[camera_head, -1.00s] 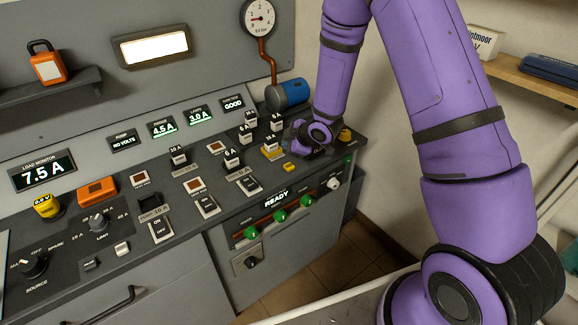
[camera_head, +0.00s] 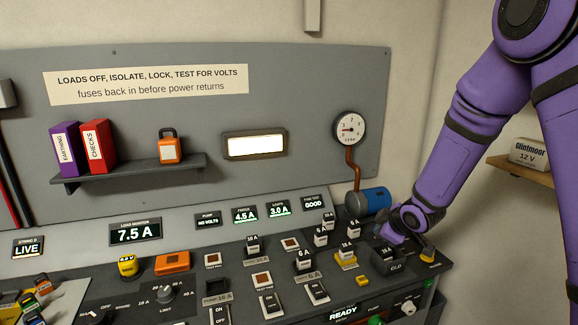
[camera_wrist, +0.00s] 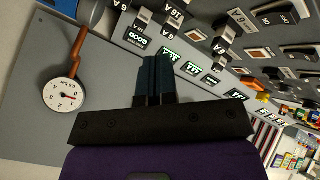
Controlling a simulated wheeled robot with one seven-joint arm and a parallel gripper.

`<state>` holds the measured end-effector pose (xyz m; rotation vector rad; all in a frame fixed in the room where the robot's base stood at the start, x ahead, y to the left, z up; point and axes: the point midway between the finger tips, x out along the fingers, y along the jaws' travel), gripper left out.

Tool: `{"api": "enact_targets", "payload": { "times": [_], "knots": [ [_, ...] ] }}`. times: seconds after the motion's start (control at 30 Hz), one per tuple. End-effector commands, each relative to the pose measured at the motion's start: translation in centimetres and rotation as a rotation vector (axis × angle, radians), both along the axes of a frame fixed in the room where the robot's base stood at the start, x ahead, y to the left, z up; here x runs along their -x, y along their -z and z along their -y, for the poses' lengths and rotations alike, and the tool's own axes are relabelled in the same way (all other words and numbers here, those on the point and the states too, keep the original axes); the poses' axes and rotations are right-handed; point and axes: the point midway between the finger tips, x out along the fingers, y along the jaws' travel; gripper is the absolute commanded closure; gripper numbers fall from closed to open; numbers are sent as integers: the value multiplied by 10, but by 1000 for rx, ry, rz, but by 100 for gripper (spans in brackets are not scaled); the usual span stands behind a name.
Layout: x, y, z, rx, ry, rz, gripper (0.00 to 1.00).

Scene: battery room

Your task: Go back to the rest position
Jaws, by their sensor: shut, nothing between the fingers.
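My purple arm comes down from the upper right in the head view. Its wrist end, my gripper (camera_head: 388,230), is low over the right end of the grey console (camera_head: 190,262), close to the blue cylinder (camera_head: 374,201). The fingertips are not clear there. In the wrist view my gripper (camera_wrist: 157,75) shows two dark fingers together with nothing between them. Behind them lie the console's fuses and green-lit displays. I cannot tell whether the gripper touches anything.
Several fuses stand along the console. A round gauge (camera_head: 349,129) with a copper pipe is behind. A shelf (camera_head: 130,176) holds binders and an orange padlock (camera_head: 169,147). A battery sits on the right shelf (camera_head: 525,172).

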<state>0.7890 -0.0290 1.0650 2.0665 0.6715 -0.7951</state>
Motion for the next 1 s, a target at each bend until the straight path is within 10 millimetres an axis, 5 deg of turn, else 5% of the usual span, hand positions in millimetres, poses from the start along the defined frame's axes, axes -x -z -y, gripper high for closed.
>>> {"api": "enact_targets", "payload": {
  "times": [0.1,0.5,1.0],
  "knots": [
    [13,-41,12,-6,95,-8,100],
    [90,-148,43,-79,409,-78,100],
    [231,-230,54,-257,733,-200,100]
  ]
}}
